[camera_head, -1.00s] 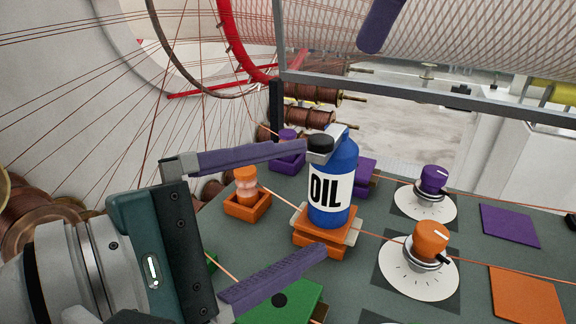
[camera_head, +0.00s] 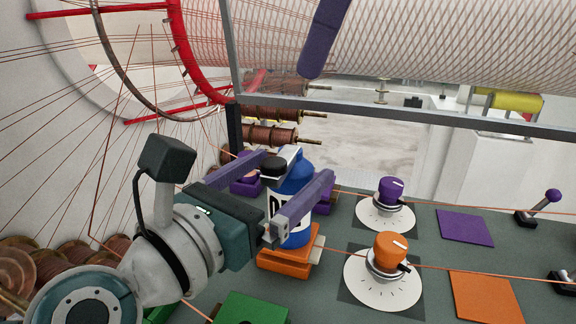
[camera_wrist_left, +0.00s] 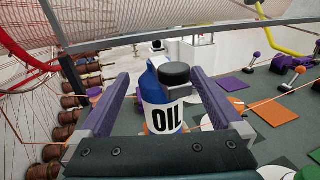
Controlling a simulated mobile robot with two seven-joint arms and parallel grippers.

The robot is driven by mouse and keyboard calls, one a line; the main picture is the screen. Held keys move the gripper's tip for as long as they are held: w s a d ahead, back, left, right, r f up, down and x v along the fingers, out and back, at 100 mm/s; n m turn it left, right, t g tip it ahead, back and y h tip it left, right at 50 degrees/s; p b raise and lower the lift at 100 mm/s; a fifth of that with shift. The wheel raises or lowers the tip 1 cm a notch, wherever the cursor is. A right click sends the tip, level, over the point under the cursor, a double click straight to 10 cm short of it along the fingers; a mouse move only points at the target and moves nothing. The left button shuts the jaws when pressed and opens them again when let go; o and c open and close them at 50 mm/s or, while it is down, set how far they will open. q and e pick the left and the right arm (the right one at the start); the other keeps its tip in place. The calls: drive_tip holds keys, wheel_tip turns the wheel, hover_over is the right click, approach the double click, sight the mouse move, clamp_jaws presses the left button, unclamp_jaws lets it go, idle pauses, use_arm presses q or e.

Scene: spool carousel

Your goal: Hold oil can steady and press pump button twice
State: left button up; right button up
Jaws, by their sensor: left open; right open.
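The blue oil can (camera_head: 291,173) has a white label and a black pump button (camera_head: 273,168) on top. It stands upright on an orange stand (camera_head: 285,258). My left gripper (camera_head: 298,178) is open, with one purple finger on each side of the can. In the left wrist view the can (camera_wrist_left: 158,92), its OIL label and the black button (camera_wrist_left: 175,74) show between the two spread fingers (camera_wrist_left: 152,88); whether either finger touches the can I cannot tell. One purple finger of my right gripper (camera_head: 325,38) shows at the top of the head view, away from the can.
Right of the can are a purple dial (camera_head: 391,190) and an orange dial (camera_head: 390,252) on white discs. Purple (camera_head: 465,228) and orange (camera_head: 493,298) pads lie beyond them. Thin wires cross the panel. A metal frame bar (camera_head: 400,112) runs behind, and copper spools (camera_head: 270,135) stand behind the can.

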use_arm(q)
drive_tip(key=shift+x, duration=1)
clamp_jaws()
use_arm(e)
clamp_jaws()
idle(1.6)
